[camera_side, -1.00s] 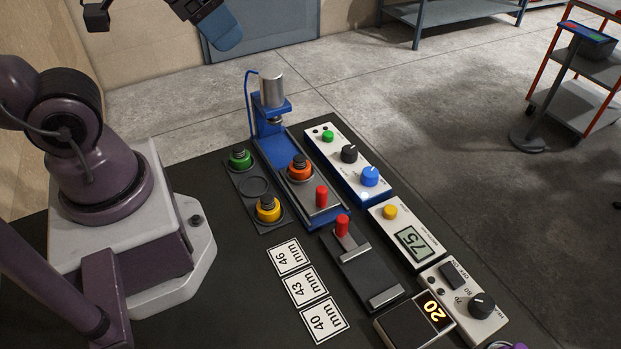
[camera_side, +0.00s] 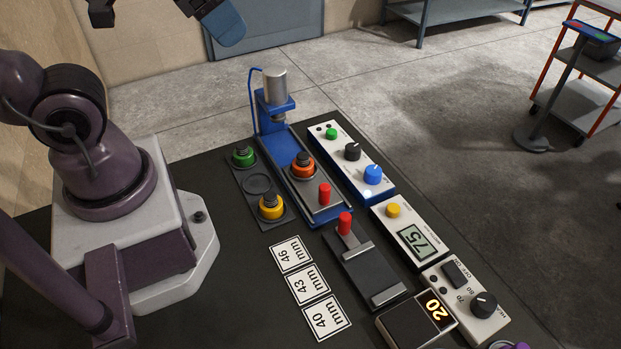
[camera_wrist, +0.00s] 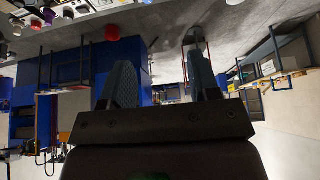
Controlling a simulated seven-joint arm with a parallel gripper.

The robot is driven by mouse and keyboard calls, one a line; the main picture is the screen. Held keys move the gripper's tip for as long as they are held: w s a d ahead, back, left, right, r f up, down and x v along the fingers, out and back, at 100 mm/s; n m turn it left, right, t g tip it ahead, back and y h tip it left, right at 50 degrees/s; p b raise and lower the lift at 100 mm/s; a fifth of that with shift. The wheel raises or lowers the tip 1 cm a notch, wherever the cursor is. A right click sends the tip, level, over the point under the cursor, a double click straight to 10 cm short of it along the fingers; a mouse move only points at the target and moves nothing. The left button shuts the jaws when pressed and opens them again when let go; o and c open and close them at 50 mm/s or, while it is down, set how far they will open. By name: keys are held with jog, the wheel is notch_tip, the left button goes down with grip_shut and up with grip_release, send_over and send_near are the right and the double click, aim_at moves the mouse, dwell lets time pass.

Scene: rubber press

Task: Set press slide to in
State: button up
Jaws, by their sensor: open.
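The blue press (camera_side: 272,110) with a silver cylinder stands at the back of the dark table in the side view. Its slide (camera_side: 308,185) is at the near end of the blue rail, clear of the press head. The slide has a red upright knob (camera_side: 325,194) and carries an orange round piece with a dark top (camera_side: 302,165). My gripper (camera_side: 224,24) is high above and behind the table, partly cut off by the top edge. In the wrist view my gripper (camera_wrist: 165,82) is open, with nothing between its fingers.
A holder left of the press has green (camera_side: 243,155) and yellow (camera_side: 271,207) pieces. A second red knob (camera_side: 345,223) stands on a dark fixture (camera_side: 370,268) in front. Control boxes (camera_side: 352,163) line the right. Labelled cards (camera_side: 310,286) lie flat. Bare tabletop lies left of the cards.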

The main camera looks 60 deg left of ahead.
jog(key=w+f+g, duration=0.1)
jog(key=f, duration=0.1)
jog(key=w+d+f+g, duration=0.1)
jog(key=f, duration=0.1)
jog(key=w+d+f+g, duration=0.1)
jog(key=w+f, duration=0.1)
jog(key=shift+f+m+g, duration=0.3)
jog(key=shift+f+g, duration=0.1)
jog(key=shift+c, duration=0.2)
jog(key=n+g, duration=0.2)
jog(key=n, duration=0.1)
send_near(325, 186)
notch_tip(325, 186, down, 11)
jog(key=shift+s+r, duration=0.1)
grip_shut()
